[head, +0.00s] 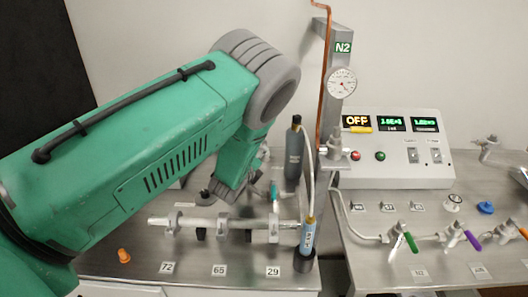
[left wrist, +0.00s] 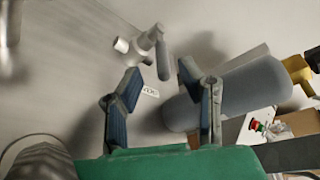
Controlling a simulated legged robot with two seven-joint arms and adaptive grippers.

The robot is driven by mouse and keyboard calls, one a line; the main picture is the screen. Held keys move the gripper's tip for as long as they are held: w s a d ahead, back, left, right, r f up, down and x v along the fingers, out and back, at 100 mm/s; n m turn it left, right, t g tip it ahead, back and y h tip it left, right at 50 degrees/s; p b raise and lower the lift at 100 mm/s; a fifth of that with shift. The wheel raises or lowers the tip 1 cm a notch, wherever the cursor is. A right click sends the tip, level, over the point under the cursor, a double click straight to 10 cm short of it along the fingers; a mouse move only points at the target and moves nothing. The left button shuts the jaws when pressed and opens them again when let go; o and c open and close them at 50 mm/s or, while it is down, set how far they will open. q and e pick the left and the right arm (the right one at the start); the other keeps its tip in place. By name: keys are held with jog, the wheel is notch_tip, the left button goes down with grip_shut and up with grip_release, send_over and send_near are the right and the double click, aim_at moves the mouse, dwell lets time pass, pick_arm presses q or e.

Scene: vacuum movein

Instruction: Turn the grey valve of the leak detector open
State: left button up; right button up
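My left gripper (left wrist: 160,75) is open and empty in the left wrist view, its blue-padded fingers spread apart. A metal valve fitting (left wrist: 143,43) with a grey handle (left wrist: 163,60) lies just beyond the fingertips, around the gap between them; no contact shows. A small label (left wrist: 150,91) sits on the metal surface beside it. In the head view my green left arm reaches to the middle of the bench and hides most of the gripper and this valve. The control box (head: 398,145) reads OFF on its left display. My right gripper is not in view.
A grey cylinder (head: 294,155) stands close to my left gripper; it also shows beside the right finger (left wrist: 240,92). Several coloured-handle valves line the right bench.

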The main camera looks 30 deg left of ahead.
pick_arm(q)
jog(key=shift+x, duration=2.05)
